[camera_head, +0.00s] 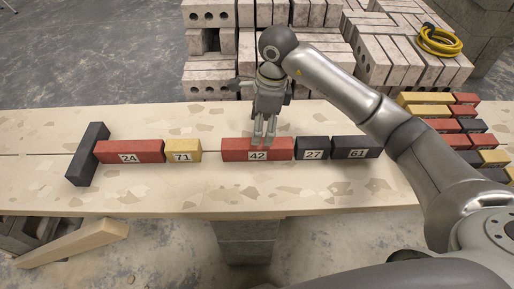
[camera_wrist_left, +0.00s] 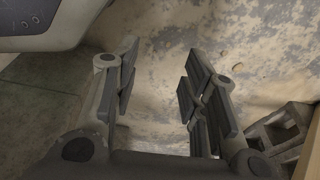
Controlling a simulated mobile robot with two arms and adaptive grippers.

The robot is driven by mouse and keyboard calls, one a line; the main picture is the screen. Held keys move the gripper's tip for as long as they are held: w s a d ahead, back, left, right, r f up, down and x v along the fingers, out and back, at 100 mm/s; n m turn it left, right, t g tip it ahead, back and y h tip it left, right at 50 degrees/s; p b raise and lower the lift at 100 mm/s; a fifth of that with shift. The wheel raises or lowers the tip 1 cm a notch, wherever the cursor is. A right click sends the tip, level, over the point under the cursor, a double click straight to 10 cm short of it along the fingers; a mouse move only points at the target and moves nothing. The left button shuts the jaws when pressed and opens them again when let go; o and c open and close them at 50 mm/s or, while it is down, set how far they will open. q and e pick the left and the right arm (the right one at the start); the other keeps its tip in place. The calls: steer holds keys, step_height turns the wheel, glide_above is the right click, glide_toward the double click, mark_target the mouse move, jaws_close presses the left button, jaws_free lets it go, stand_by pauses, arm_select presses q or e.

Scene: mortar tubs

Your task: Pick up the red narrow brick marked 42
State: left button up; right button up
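The red brick marked 42 (camera_head: 232,155) lies on the plank table in the middle of the head view, its label facing me. My right gripper (camera_head: 264,141) points down at it, with the fingertips over its top face. I cannot tell whether they touch or grip the brick. My left gripper (camera_wrist_left: 157,92) is spread open and empty in the left wrist view, above a stained floor. It does not show in the head view.
The dark brick 27 (camera_head: 312,155) adjoins brick 42's right end, followed by dark brick 61 (camera_head: 356,154). Yellow brick 71 (camera_head: 184,146), red brick 24 (camera_head: 128,146) and a dark brick (camera_head: 88,153) lie left, beyond a gap. Coloured bricks (camera_head: 440,111) are stacked right.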

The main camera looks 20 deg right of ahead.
mark_target(257, 149)
steer(key=f, duration=0.4)
steer(key=a+f, duration=0.1)
steer(key=f, duration=0.1)
steer(key=shift+s+a+f, duration=0.1)
steer(key=shift+f, duration=0.25)
jaws_close()
steer(key=shift+r, duration=0.1)
